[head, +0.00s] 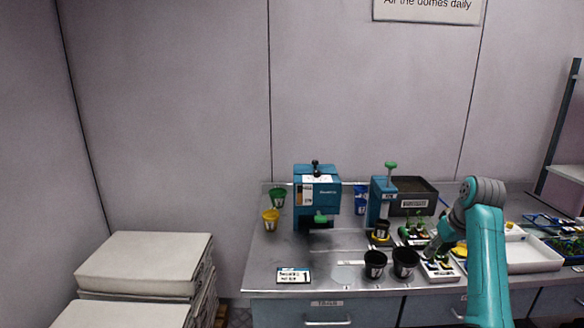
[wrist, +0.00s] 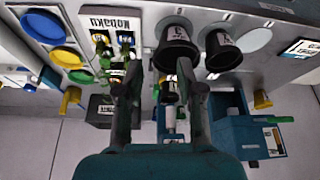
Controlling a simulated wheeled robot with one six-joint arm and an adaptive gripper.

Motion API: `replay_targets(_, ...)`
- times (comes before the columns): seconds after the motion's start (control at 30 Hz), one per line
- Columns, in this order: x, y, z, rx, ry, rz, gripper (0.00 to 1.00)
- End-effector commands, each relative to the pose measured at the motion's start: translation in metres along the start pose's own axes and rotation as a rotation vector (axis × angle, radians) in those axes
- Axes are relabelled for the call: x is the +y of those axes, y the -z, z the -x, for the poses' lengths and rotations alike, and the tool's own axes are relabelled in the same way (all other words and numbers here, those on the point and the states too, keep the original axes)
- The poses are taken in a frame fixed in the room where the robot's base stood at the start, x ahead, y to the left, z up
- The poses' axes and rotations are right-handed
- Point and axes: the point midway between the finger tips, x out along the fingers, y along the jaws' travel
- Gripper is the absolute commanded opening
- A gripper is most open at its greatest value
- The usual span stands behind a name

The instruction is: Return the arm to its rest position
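My teal arm (head: 487,255) reaches over the right part of the metal bench. The black pots, left (head: 375,262) and right (head: 405,260), stand upright near the bench's front edge. Whether the fingertips touch the tray's plants is hidden in the head view.
A blue machine (head: 316,192) and a blue press (head: 380,200) stand at the back. A dark bin (head: 415,190) is behind my gripper. A white tray (head: 535,255) lies to the right. The bench's front left holds only a label card (head: 293,275). White stacks (head: 145,265) stand left.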

Motion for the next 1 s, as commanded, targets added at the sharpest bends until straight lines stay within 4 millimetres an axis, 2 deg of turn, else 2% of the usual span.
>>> replay_targets(0.37,-0.009,-0.015,-0.035,0.024,-0.009,-0.01,0.37)
replay_targets(0.67,-0.025,-0.043,-0.084,0.064,-0.024,-0.025,0.37)
replay_targets(0.77,-0.034,-0.059,-0.108,0.085,-0.032,-0.034,0.37)
replay_targets(1.0,-0.067,-0.118,-0.175,0.158,-0.059,-0.059,0.37)
